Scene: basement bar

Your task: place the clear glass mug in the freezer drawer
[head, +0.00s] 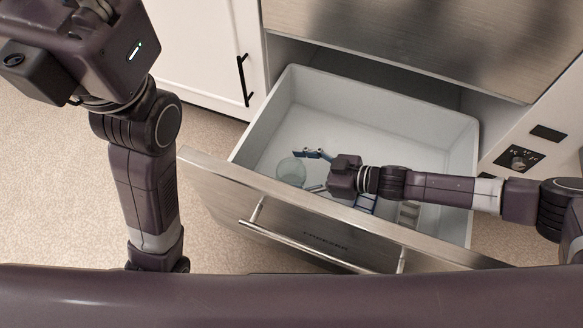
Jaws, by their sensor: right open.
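The clear glass mug (290,172) is inside the open freezer drawer (300,88), near its left front part. My right gripper (308,170) reaches into the drawer from the right. Its fingers are spread apart, and the mug is at the left of their tips. I cannot tell whether a finger still touches the mug. The mug's handle is hard to make out. My left arm is raised at the far left of the head view, and its fingers do not show.
The drawer's steel front (322,232) has a long bar handle (300,243). A blue-edged item (366,203) and a pale item (409,213) lie in the drawer behind my right arm. A white cabinet (200,50) stands left. The floor (60,190) at left is clear.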

